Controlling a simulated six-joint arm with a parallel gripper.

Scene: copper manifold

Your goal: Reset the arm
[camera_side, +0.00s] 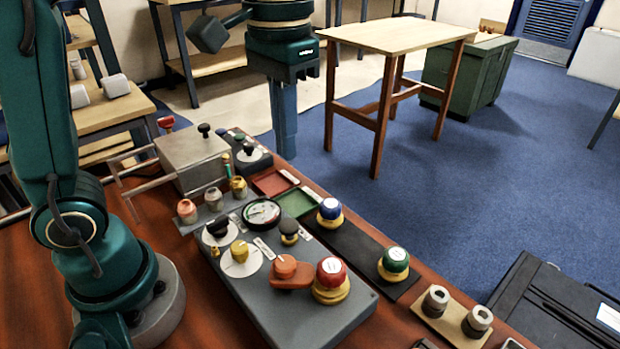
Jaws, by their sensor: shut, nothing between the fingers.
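My gripper (286,150) hangs pointing straight down at the upper middle of the side view. Its fingers are together and nothing shows between them. In the picture its tips come down just behind the red tray (274,181) and the far edge of the brown bench (190,270). How high the tips are above the bench is hard to tell. The grey manifold panel (262,290) sits on the bench in front of the gripper, apart from it. It carries a round gauge (262,213), an orange lever (286,268) and a red-capped knob (331,272).
A grey box (190,158) with pipes stands left of the gripper. A green tray (296,203), a blue-capped knob (330,209) and a green-capped knob (396,259) lie to the right. Two metal fittings (436,301) stand on a tan block. A wooden table (395,36) stands beyond.

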